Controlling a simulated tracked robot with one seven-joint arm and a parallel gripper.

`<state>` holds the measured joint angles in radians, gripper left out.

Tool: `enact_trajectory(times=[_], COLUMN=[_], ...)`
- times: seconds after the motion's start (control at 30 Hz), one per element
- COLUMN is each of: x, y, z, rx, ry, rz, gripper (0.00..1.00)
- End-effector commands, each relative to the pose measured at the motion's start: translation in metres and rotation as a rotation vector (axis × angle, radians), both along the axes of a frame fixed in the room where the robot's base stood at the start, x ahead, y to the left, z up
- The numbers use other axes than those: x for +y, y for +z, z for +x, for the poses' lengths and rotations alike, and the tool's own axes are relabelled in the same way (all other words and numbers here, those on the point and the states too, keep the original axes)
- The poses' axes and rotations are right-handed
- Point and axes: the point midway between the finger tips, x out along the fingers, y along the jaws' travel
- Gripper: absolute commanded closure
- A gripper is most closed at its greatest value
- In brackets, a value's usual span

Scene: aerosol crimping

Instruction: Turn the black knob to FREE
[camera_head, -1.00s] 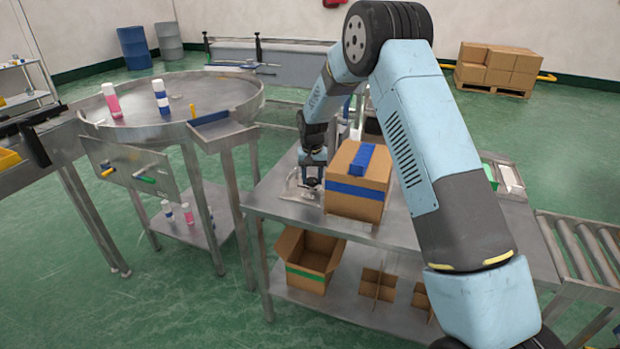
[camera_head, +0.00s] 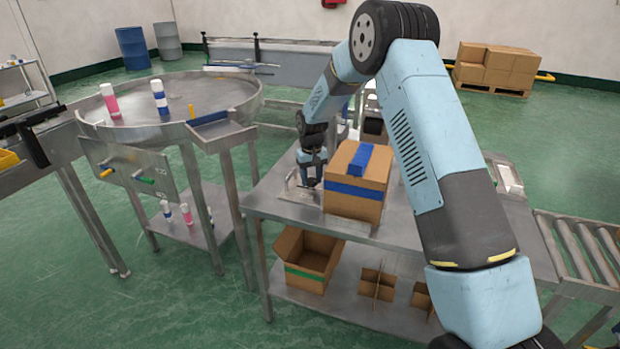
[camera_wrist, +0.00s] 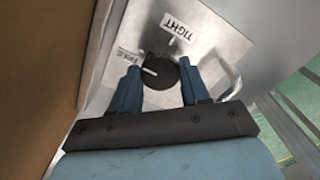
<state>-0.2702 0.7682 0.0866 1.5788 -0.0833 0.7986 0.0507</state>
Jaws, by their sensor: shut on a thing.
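The black knob (camera_wrist: 158,74) sits on a metal plate (camera_wrist: 213,50) in the wrist view. Its white pointer line points left, close to the FREE label (camera_wrist: 127,54). The TIGHT label (camera_wrist: 178,27) is above the knob. My gripper (camera_wrist: 160,72) has one blue finger on each side of the knob and is shut on it. In the head view my gripper (camera_head: 310,184) is low over the plate on the steel table (camera_head: 268,208). The knob itself is hidden there.
A cardboard box with blue tape (camera_head: 352,206) stands close to the right of my gripper in the head view. In the wrist view, a metal handle (camera_wrist: 230,80) rises right of the knob. A round steel table (camera_head: 205,92) stands to the left.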

Motion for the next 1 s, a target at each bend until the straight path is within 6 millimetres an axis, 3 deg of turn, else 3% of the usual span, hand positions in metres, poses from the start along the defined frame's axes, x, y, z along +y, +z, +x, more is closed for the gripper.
enact_trajectory(times=[0.07,0.1,0.33,0.67,0.77,1.0], x=[-0.003,-0.003,-0.001,0.001,0.001,0.001], y=[0.002,0.002,0.001,0.004,0.014,0.058], z=[0.004,0.004,0.002,0.001,0.001,0.002], rx=[-0.008,-0.008,-0.004,-0.002,-0.004,-0.005], ry=[-0.003,-0.003,-0.001,0.0,0.0,-0.001], rz=[-0.001,-0.001,-0.001,0.0,0.0,0.001], gripper=[0.85,0.52,0.29,0.29,0.29,0.29])
